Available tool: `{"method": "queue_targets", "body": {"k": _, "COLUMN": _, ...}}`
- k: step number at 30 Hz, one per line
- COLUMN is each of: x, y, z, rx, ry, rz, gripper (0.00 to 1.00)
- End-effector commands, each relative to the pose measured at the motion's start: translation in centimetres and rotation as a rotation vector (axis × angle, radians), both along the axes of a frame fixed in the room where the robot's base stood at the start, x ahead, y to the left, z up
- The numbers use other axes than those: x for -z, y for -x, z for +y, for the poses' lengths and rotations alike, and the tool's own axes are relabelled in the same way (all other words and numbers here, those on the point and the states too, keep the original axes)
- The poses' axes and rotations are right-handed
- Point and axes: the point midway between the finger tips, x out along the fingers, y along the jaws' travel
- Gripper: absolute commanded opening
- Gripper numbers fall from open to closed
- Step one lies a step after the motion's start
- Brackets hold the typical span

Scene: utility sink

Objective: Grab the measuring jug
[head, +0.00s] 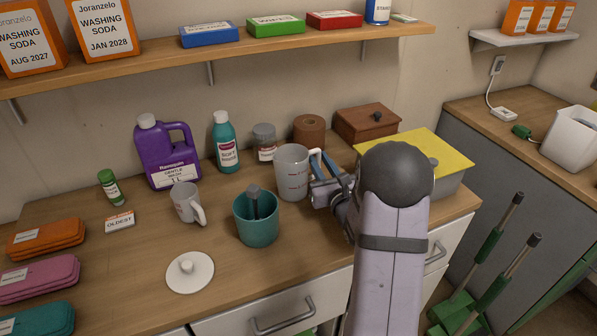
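A grey-white translucent measuring jug (291,174) with red graduation marks stands upright on the wooden counter, its handle toward the right. My gripper (322,178) is right beside it on the handle side, its fingers at or very close to the handle. I cannot tell whether the fingers touch the handle or are closed on it; my arm and the gripper body partly hide that area. A smaller, similar pale cup (184,203) with reddish marks and a handle stands further left.
A teal canister (257,223) with a grey tool in it stands just in front of the jug. Behind are a grey-lidded jar (265,142), a brown roll (309,130) and a wooden box (366,122). A yellow-lidded box (449,151) is to the right. A white lid (190,273) lies front left.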

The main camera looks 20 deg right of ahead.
Motion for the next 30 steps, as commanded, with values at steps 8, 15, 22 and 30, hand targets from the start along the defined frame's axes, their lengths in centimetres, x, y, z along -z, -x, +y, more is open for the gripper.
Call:
{"method": "queue_targets", "body": {"k": 8, "x": 0.08, "y": -1.18, "z": -0.08, "rx": -0.001, "ry": -0.001, "rz": 0.001, "gripper": 0.20}}
{"method": "queue_targets", "body": {"k": 15, "x": 0.07, "y": -1.14, "z": -0.08, "rx": -0.001, "ry": -0.001, "rz": 0.001, "gripper": 0.00}}
{"method": "queue_targets", "body": {"k": 22, "x": -0.09, "y": -1.16, "z": -0.11, "rx": 0.000, "ry": -0.001, "rz": -0.003, "gripper": 0.00}}
{"method": "queue_targets", "body": {"k": 30, "x": -0.27, "y": -1.16, "z": -0.11, "rx": -0.001, "ry": 0.000, "rz": -0.004, "gripper": 0.00}}
